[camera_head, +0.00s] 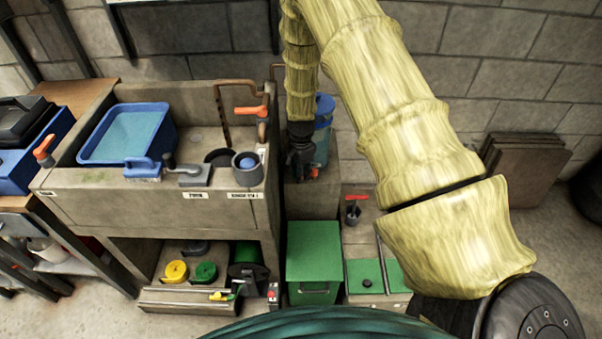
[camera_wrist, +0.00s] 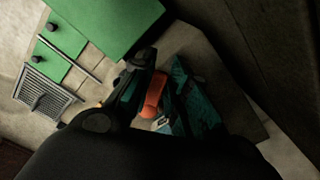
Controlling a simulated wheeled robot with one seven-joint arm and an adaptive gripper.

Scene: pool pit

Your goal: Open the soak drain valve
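My gripper (camera_head: 299,160) points down to the right of the grey basin, over a blue-teal object (camera_head: 321,150). An orange handle (camera_head: 314,173) shows beside its fingertips. In the wrist view my gripper (camera_wrist: 162,78) has its fingers apart, with the orange handle (camera_wrist: 153,95) seen between them, nearer the left finger. I cannot tell whether they touch. Other handles are an orange one (camera_head: 44,147) at the basin's left, an orange one (camera_head: 250,110) on the copper pipe, and a red T-handle (camera_head: 356,198) on the right. Which one is the soak drain valve is not readable.
The basin (camera_head: 95,182) holds a blue tub (camera_head: 128,133). A green bin (camera_head: 313,255) stands below my gripper, beside green floor covers (camera_head: 365,276). Yellow (camera_head: 176,271) and green (camera_head: 205,272) round items sit under the basin. Block wall stands behind; open floor lies right.

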